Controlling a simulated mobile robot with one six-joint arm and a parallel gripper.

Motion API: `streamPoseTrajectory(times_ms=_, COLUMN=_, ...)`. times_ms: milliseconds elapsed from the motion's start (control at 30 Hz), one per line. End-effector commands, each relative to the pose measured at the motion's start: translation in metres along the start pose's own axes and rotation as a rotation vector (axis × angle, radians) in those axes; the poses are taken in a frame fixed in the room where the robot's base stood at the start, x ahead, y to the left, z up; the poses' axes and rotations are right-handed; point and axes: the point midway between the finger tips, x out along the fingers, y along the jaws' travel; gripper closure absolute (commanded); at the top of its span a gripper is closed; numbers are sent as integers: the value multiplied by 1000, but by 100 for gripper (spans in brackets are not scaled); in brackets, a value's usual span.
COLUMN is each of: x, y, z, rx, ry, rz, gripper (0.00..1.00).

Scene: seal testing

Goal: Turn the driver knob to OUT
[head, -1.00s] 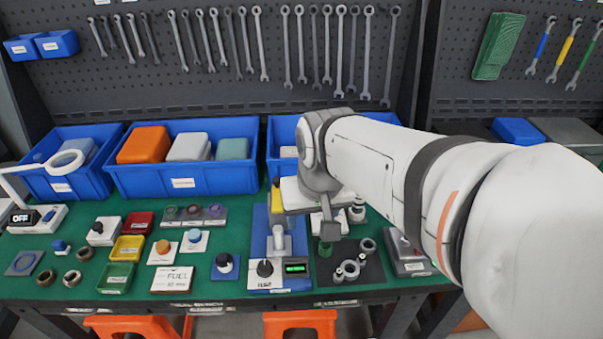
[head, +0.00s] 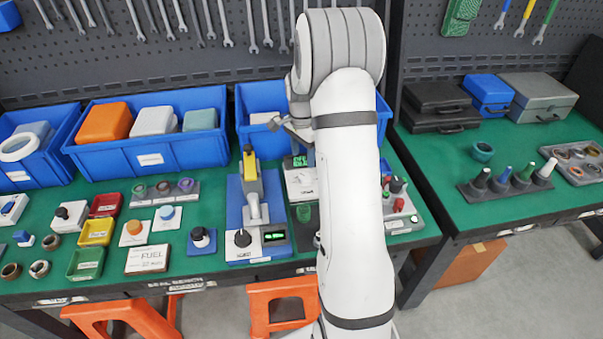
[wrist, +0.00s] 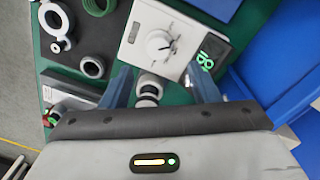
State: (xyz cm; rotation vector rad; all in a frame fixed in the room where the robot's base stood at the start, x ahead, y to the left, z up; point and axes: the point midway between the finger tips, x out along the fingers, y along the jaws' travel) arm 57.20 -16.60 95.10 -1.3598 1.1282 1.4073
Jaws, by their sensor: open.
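A white box with a round pale knob (wrist: 160,45) and dial marks shows in the wrist view, between and beyond my fingers. Its pointer and lettering are too small to read. A green-lit display (wrist: 205,60) sits beside it. In the head view the white box (head: 300,183) stands left of my arm, partly hidden by it. Another box with a black knob (head: 243,238) stands at the bench front; I cannot tell which knob is the driver's. My gripper (wrist: 160,84) is open and empty, apart from the knob. In the head view it is mostly hidden behind my arm.
A white and black cylindrical part (wrist: 148,92) stands between my fingers in the wrist view. A yellow-handled press (head: 251,185) on a blue base is left of my arm. Blue bins (head: 150,160) line the back. A red-buttoned grey box (head: 400,215) is to the right.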

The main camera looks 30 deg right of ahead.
Motion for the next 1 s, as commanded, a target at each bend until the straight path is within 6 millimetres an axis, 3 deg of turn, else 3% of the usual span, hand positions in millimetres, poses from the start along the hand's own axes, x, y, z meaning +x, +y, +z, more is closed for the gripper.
streamPoseTrajectory(times_ms=500, x=70, y=1, z=-1, rx=6, ry=-2, rz=4, gripper=45)
streamPoseTrajectory(times_ms=867, x=77, y=1, z=-1, rx=6, ry=-1, rz=1, gripper=45)
streamPoseTrajectory(times_ms=1000, x=77, y=1, z=-2, rx=6, ry=-1, rz=1, gripper=55)
